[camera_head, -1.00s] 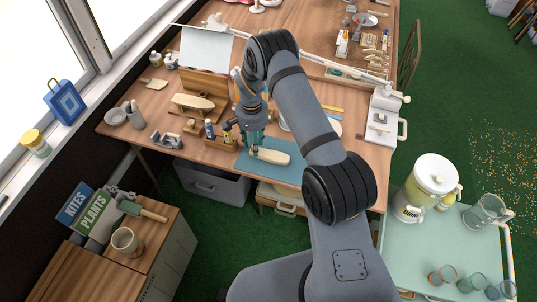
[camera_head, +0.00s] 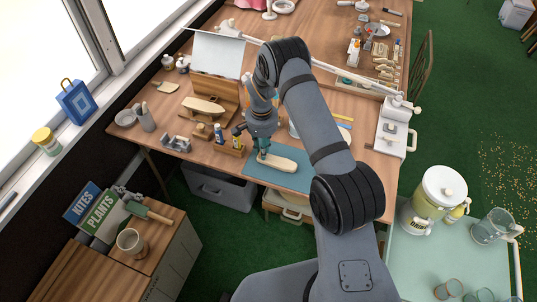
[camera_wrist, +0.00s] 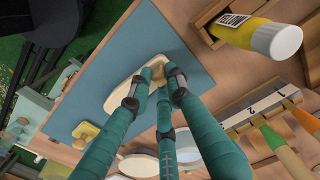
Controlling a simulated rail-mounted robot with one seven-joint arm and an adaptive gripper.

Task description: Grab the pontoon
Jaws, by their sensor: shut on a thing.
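The pontoon, a pale cream, rounded wooden piece (camera_head: 284,164), lies on the blue mat (camera_head: 300,181) at the front of the workbench. My teal-fingered gripper (camera_head: 262,155) is down at its left end. In the wrist view my gripper (camera_wrist: 156,76) is shut on a small tan raised part at one end of the pontoon (camera_wrist: 121,98), with fingers on either side of it. The pontoon appears to rest on the mat (camera_wrist: 145,37); I cannot see a gap beneath it.
A similar pale piece (camera_head: 203,105) sits on a wooden stand behind left. Small bottles in a holder (camera_head: 229,145) stand close left of the mat; a yellow tube (camera_wrist: 255,34) is near in the wrist view.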

